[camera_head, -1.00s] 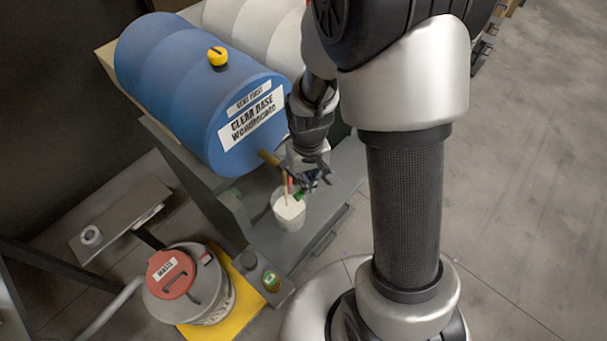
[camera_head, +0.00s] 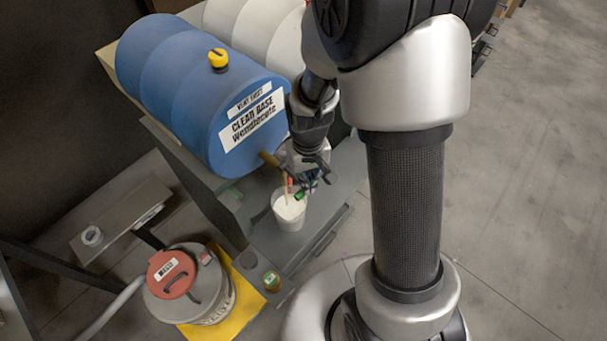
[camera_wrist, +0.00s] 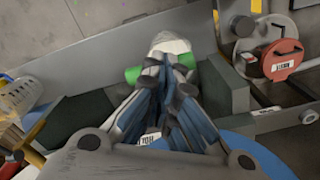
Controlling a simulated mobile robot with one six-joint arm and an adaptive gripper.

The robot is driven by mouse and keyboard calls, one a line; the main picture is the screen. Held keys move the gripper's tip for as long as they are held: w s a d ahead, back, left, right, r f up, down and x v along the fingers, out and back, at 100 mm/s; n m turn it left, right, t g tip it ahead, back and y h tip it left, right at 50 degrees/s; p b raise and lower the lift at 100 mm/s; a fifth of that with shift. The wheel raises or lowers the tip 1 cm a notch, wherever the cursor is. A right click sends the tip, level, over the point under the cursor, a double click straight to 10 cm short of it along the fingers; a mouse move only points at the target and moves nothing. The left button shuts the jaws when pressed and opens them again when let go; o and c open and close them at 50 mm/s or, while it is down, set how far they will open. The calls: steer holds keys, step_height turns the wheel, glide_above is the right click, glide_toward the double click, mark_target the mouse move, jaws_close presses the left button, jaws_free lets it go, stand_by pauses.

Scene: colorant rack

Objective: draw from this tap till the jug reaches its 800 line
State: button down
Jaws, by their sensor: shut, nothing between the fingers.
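A blue drum (camera_head: 185,85) lies on its side on a stand, labelled CLEAR BASE, with a brass tap (camera_head: 268,158) low on its front face. A tan stream (camera_head: 286,187) falls from the tap area into the jug (camera_head: 289,213), which stands upright below and holds pale liquid. I cannot read the jug's lines or tell its level against 800. My gripper (camera_head: 318,172) is shut and empty beside the tap, just above the jug. In the wrist view my fingertips (camera_wrist: 168,64) cross a green bar (camera_wrist: 134,75), apparently the tap's handle; contact is unclear. The jug (camera_wrist: 170,43) shows beyond them.
A yellow vent cap (camera_head: 217,58) sits on top of the drum. A waste can with a red lid (camera_head: 172,273) stands on a yellow mat (camera_head: 245,305) at lower left. A small green-topped container (camera_head: 271,281) stands nearby. The floor at right is clear.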

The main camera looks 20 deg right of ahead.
steer(key=shift+r+p, duration=0.9)
steer(key=shift+r, duration=0.55)
step_height(320, 180, up, 5)
steer(key=p, duration=0.4)
stand_by(0.7)
step_height(320, 180, down, 3)
steer(key=n, duration=0.6)
steer(key=shift+r, duration=0.1)
stand_by(0.6)
steer(key=shift+f, duration=0.25)
stand_by(1.1)
